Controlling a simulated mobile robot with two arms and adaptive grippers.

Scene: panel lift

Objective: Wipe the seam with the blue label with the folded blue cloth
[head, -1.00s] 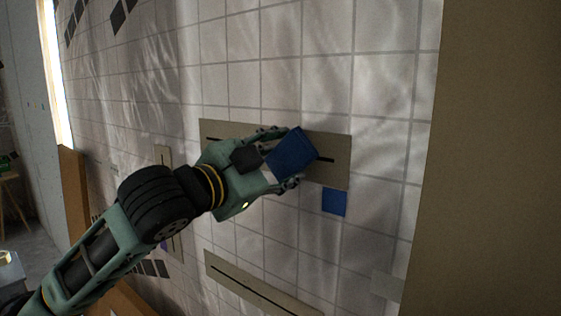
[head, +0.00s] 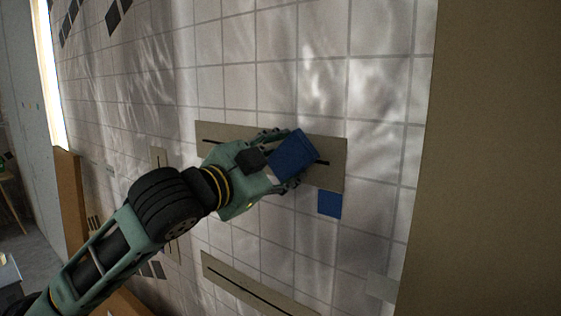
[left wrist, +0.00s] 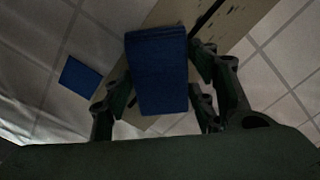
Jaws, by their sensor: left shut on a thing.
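My left gripper (head: 279,160) is shut on the folded blue cloth (head: 293,156), held at the tan strip (head: 333,157) on the tiled wall. The strip has a dark seam (head: 322,162) along it, and the cloth covers part of it. A square blue label (head: 329,204) is on the wall just below the strip's right end. In the left wrist view the cloth (left wrist: 158,70) sits between the fingers, with the blue label (left wrist: 80,77) to its left and the dark seam (left wrist: 207,16) at the upper right. Whether the cloth touches the seam is hard to tell. My right gripper is not in view.
A second tan strip with a dark seam (head: 258,288) runs lower on the wall. A narrow upright strip (head: 160,160) is to the left, partly behind my arm. A plain brown panel (head: 490,150) stands at the right.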

